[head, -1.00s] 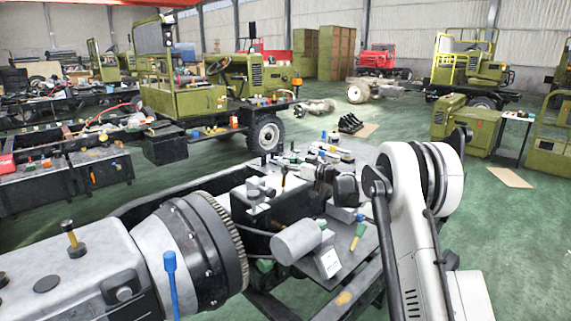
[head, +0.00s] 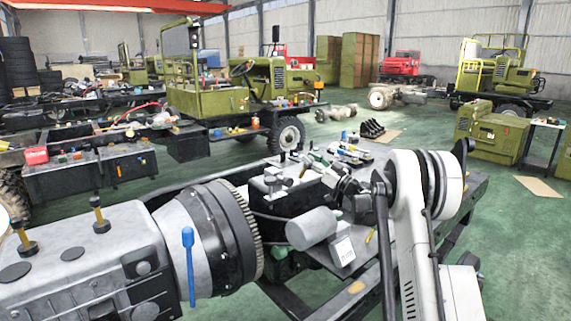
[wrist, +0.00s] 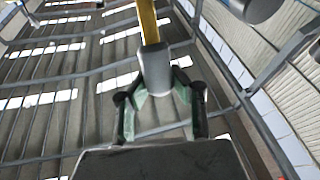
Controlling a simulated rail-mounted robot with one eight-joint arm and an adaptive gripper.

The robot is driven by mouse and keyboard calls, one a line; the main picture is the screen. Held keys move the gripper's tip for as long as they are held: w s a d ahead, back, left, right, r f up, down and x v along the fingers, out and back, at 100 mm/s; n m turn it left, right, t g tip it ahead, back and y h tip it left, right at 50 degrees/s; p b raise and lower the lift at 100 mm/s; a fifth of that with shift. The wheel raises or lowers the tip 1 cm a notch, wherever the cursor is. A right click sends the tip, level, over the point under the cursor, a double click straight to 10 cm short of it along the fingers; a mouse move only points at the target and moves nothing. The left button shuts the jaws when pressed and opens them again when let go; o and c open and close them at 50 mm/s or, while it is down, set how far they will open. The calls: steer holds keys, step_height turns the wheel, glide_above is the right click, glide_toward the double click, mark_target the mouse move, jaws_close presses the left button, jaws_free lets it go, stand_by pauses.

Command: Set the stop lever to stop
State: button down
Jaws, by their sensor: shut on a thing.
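My gripper (head: 345,186) is low over the chassis bench in the head view, small and partly lost among dark parts. In the wrist view my gripper (wrist: 157,88) has its two greenish fingers closed on a grey, rounded end piece (wrist: 155,62) with a yellow shaft (wrist: 148,22). I cannot tell whether this held piece is the stop lever. A blue lever (head: 188,262) stands upright beside the grey gearbox (head: 90,265) at front left, apart from my gripper. Two yellow, dark-topped knobs stand on the gearbox, one of them at its middle (head: 99,218).
A grey cylinder (head: 312,229) and a dark block lie close to my gripper on the chassis. Small tools and parts crowd the bench top behind. A green vehicle (head: 205,90) stands beyond. Green floor (head: 500,235) is clear at right.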

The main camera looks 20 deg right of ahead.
steer(key=shift+f, duration=0.1)
steer(key=c, duration=1.4)
jaws_free()
steer(key=shift+s, duration=0.1)
steer(key=r+v, duration=0.1)
steer(key=v, duration=0.4)
steer(key=r+v, duration=0.1)
steer(key=v, duration=0.5)
steer(key=s+r+v, duration=0.1)
steer(key=v, duration=0.4)
steer(key=shift+s+d+r, duration=0.2)
steer(key=shift+d+r, duration=0.15)
steer(key=shift+d, duration=0.1)
steer(key=shift+a, duration=0.1)
